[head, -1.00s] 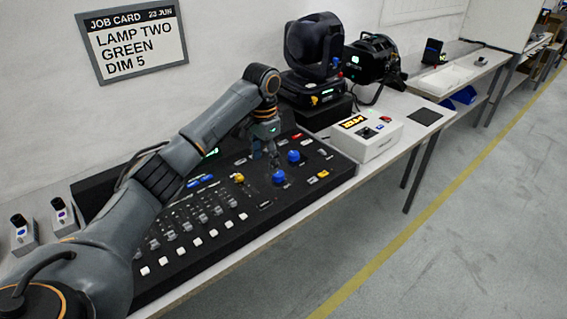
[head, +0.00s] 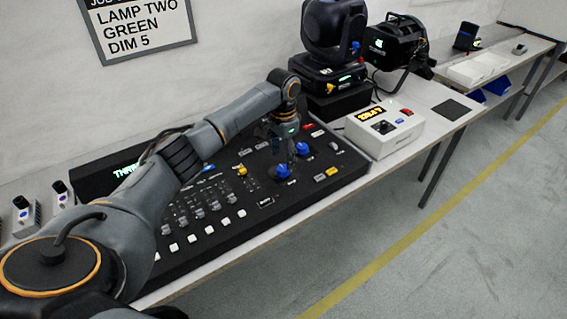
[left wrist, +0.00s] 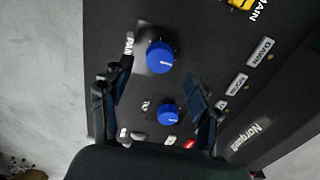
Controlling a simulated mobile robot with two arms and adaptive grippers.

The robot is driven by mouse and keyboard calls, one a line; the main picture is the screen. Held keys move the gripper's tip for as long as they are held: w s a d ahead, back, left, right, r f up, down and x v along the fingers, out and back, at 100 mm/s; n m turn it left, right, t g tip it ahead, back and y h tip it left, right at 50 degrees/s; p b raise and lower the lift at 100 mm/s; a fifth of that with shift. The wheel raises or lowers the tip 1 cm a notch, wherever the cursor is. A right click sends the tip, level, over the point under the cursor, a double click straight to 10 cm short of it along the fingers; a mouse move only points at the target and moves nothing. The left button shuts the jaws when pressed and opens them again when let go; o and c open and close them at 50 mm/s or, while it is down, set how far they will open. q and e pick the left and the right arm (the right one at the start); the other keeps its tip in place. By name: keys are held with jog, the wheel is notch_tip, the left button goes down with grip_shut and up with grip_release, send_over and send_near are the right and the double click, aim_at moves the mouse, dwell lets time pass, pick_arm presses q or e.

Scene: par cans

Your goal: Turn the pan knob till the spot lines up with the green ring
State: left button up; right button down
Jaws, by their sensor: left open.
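The pan knob (head: 283,173) is a blue knob on the black lighting desk (head: 262,210). In the left wrist view the pan knob (left wrist: 160,57) sits beside a white PAN label (left wrist: 129,43). A second blue knob (head: 303,148) stands behind it, and it also shows in the left wrist view (left wrist: 168,115). My left gripper (head: 288,155) points down over the two knobs. In the left wrist view its open fingers (left wrist: 159,72) stand on either side, with the pan knob just beyond their tips; contact cannot be told. No light spot or green ring is in view.
A black moving-head lamp (head: 335,30) stands behind the desk, with another lamp (head: 398,45) to its right. A white control box (head: 384,133) sits right of the desk. A yellow knob (head: 240,170) and several faders lie left of the pan knob.

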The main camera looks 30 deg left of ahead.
aim_at(283, 168)
pick_arm(q)
notch_tip(283, 168, down, 4)
jog(key=shift+r, duration=0.25)
jog(key=shift+f, duration=0.35)
jog(key=shift+c, duration=0.5)
jog(key=c, duration=1.1)
pick_arm(e)
jog(key=shift+w+r, duration=0.3)
jog(key=shift+w, duration=0.45)
